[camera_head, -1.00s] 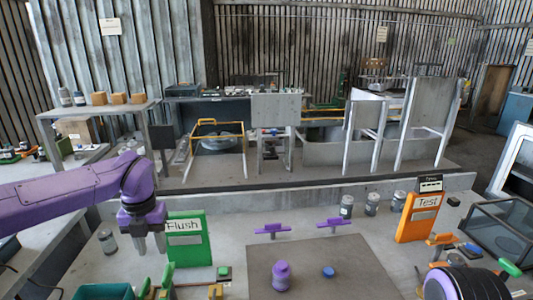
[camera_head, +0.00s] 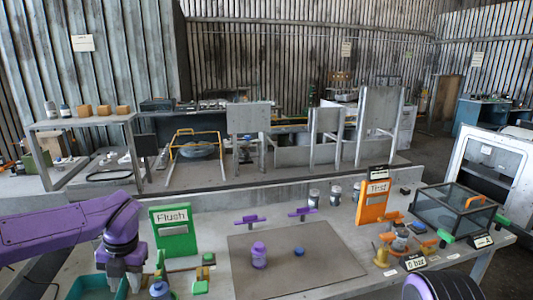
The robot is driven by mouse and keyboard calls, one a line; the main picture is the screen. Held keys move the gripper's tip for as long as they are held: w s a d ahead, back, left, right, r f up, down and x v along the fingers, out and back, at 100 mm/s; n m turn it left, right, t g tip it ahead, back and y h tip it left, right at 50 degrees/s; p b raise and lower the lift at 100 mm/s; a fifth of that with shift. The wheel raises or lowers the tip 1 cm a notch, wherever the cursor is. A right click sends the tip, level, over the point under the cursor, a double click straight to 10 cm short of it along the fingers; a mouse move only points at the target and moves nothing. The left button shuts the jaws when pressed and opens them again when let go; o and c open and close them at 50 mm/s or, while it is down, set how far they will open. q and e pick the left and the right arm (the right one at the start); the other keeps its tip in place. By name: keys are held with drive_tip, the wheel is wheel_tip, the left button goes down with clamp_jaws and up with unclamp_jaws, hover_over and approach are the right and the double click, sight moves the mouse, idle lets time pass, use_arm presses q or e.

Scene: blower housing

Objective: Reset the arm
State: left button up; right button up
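My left arm (camera_head: 60,235) is purple and comes in from the left. My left gripper (camera_head: 121,284) points down above the teal bin (camera_head: 82,290) at the bottom left. Its grey fingers look apart, and I see nothing between them. The fingertips are close to the picture's bottom edge, so their height over the bin is hard to tell. A dark rounded part of my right arm (camera_head: 440,287) shows at the bottom right. My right gripper is out of the picture.
A green Flush sign (camera_head: 174,230) stands just right of my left gripper. A grey mat (camera_head: 320,262) holds a purple part (camera_head: 259,255) and a blue piece (camera_head: 299,251). An orange Test sign (camera_head: 373,202), small fixtures (camera_head: 400,240) and a dark-framed box (camera_head: 453,208) stand on the right.

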use_arm(q)
drive_tip(key=s+f+m+t+y, duration=0.1)
drive_tip(key=s+f+m+y, duration=0.1)
drive_tip(key=s+f+m, duration=0.35)
drive_tip(key=s+a+f+m+t+y, duration=0.1)
drive_tip(key=s+f+m+t+y, duration=0.1)
drive_tip(key=f+m, duration=0.6)
drive_tip(key=s+f+m+t+y, duration=0.1)
drive_tip(key=s+f+m+y, duration=0.2)
drive_tip(key=f, duration=0.7)
drive_tip(key=s+d+f+m+h, duration=0.1)
drive_tip(key=s+f+m+h, duration=0.1)
drive_tip(key=s+f+m, duration=0.2)
drive_tip(key=s+d+f+m+h, duration=0.2)
drive_tip(key=s+m, duration=0.8)
drive_tip(key=s, duration=0.5)
wheel_tip(320, 180, down, 2)
drive_tip(key=shift+s+d+f+g+h+b, duration=0.15)
drive_tip(key=shift+s+g+h+b, duration=0.15)
drive_tip(key=shift+h, duration=0.5)
